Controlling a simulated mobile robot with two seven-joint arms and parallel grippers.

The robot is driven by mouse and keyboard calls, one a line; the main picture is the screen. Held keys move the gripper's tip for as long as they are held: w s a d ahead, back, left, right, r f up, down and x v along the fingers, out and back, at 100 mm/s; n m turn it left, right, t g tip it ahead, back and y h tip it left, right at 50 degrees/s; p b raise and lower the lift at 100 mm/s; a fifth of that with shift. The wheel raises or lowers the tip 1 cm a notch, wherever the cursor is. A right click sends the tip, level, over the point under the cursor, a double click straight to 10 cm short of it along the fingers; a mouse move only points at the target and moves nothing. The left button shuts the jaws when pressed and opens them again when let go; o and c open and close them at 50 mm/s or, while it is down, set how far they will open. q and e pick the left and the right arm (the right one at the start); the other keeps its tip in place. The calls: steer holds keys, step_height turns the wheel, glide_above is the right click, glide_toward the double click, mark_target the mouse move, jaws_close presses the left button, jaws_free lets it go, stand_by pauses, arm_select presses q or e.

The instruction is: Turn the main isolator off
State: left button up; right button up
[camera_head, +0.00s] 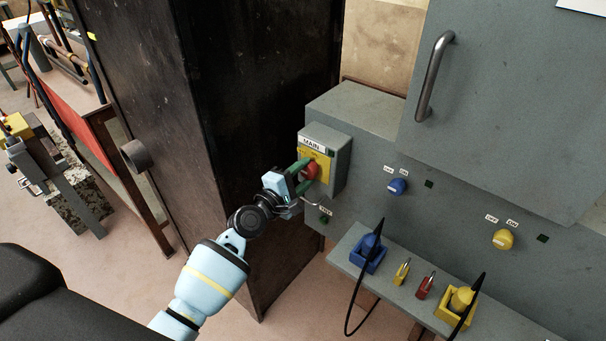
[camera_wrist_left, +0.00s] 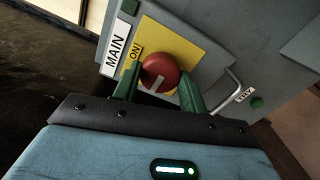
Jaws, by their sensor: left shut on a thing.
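The main isolator is a grey box (camera_head: 341,146) with a MAIN label and a yellow plate, fixed to the left end of the grey cabinet. Its red knob (camera_head: 312,171) sits on the yellow plate. In the left wrist view the red knob (camera_wrist_left: 160,72) carries a pale mark that points down and left, and ON shows on the plate beside it. My left gripper (camera_head: 304,172) is shut on the red knob, with a green finger on each side of it. The left wrist view also shows the gripper's fingers (camera_wrist_left: 158,88). My right gripper is not in view.
A bent metal rod (camera_wrist_left: 232,88) and a small green button (camera_wrist_left: 257,102) are close to the isolator. The cabinet carries a blue knob (camera_head: 397,187) and a yellow knob (camera_head: 502,239). A shelf (camera_head: 345,246) below holds plugs and padlocks. A dark tall panel (camera_head: 225,110) stands to the left.

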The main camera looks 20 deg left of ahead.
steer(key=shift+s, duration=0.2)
arm_select(q)
steer(key=o, duration=1)
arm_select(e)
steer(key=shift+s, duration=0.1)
arm_select(q)
steer(key=shift+v, duration=3.9)
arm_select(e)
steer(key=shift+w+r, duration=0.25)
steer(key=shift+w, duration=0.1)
